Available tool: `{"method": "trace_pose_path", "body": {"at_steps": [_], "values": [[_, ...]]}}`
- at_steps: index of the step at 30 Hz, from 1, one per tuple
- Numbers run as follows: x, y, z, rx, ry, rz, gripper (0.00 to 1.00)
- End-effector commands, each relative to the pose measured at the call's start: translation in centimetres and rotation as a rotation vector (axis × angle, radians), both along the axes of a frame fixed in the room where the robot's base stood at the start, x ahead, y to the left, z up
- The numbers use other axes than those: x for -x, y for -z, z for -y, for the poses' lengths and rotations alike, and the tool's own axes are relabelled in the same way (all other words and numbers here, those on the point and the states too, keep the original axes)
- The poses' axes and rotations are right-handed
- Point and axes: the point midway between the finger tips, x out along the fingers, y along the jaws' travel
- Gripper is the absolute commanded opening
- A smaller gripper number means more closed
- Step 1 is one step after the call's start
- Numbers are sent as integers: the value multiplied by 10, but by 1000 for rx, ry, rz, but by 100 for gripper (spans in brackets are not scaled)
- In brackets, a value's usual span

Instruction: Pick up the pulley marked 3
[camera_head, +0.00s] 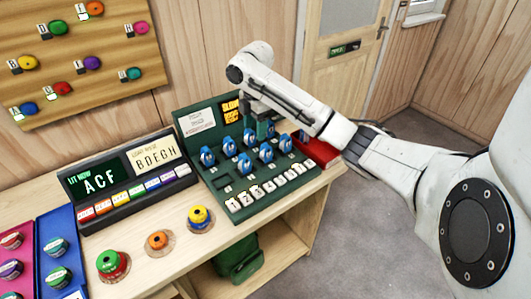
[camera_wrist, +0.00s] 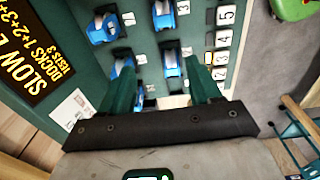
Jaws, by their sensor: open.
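Several blue pulleys stand in rows on a green board; one (camera_head: 266,152) is near the middle in the head view. The digits on the pulleys are too small to read, so I cannot tell which is marked 3. My gripper (camera_head: 265,128) is over the back part of the board. In the wrist view my gripper (camera_wrist: 160,68) has its two green fingers apart, with nothing held. One blue pulley (camera_wrist: 171,58) shows beyond the gap, nearer the right finger. Another blue pulley (camera_wrist: 122,72) is partly hidden by the left finger. Two more blue pulleys (camera_wrist: 103,28) lie farther up.
The green board (camera_head: 222,168) has a row of white numbered tiles (camera_head: 270,188) along its front. A display panel (camera_head: 120,172) stands to its left. A red item (camera_head: 318,152) sits at the board's right. Colored pulleys stand on the tabletop at front left.

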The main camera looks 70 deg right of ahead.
Motion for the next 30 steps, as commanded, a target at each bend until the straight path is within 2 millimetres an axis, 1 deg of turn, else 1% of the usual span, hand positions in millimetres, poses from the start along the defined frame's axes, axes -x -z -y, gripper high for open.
{"method": "trace_pose_path", "body": {"at_steps": [1, 2, 5, 12, 15, 20, 23, 27, 30], "values": [[10, -2, 11, 8, 1, -20, 63], [14, -3, 16, 10, 0, -28, 63], [20, 3, 20, 9, -5, -42, 63], [20, 38, 20, 7, -3, -42, 63], [20, 48, 20, 9, -4, -41, 63], [21, 57, 20, 10, -4, -40, 63], [24, 69, 20, 10, -3, -41, 63], [25, 91, 20, 9, -2, -41, 63], [25, 100, 20, 10, -3, -39, 63]]}}
